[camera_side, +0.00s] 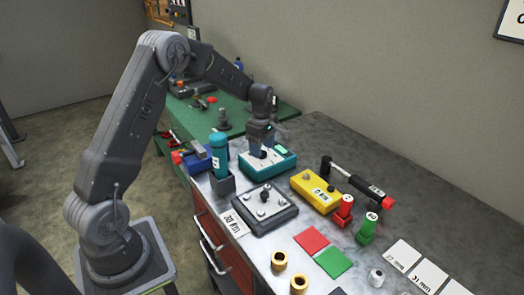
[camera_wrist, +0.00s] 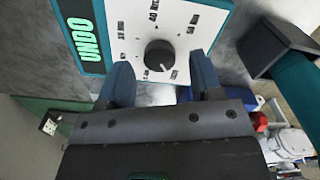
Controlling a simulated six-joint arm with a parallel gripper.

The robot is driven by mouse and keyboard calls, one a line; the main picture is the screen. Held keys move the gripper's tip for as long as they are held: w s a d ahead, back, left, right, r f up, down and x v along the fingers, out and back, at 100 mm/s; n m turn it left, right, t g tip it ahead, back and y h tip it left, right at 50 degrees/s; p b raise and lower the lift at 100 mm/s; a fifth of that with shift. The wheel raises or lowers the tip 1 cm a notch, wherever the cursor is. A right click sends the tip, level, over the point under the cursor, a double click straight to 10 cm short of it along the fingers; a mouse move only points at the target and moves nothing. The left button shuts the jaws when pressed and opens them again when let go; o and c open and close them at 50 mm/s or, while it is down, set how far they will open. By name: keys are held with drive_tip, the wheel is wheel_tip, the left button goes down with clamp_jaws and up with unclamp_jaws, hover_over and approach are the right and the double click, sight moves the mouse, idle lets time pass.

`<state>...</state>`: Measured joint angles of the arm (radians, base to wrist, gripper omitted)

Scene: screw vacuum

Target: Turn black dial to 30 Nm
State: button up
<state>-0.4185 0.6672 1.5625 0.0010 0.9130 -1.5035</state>
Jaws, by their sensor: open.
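The black dial (camera_wrist: 158,54) is on the white face of a teal box (camera_side: 283,167). Small labels ring the dial, too blurred to read surely; its white mark points down and slightly right in the wrist view. A green display (camera_wrist: 82,36) on the box reads "UNDO". My gripper (camera_side: 263,152) is right over the box in the side view, hiding the dial there. In the wrist view my gripper's open fingers stand either side of the dial, gap visible on both sides; I cannot tell their height above the face.
A teal cylinder in a dark holder (camera_side: 222,182) stands close left of the box. A grey plate with knobs (camera_side: 262,212) lies in front, a yellow box (camera_side: 315,191) to the right. Red and green bottles (camera_side: 343,210) stand farther right. The grey bench's back right (camera_side: 400,160) is clear.

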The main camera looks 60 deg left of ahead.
drive_tip(key=shift+f, duration=0.8)
drive_tip(key=c, duration=0.9)
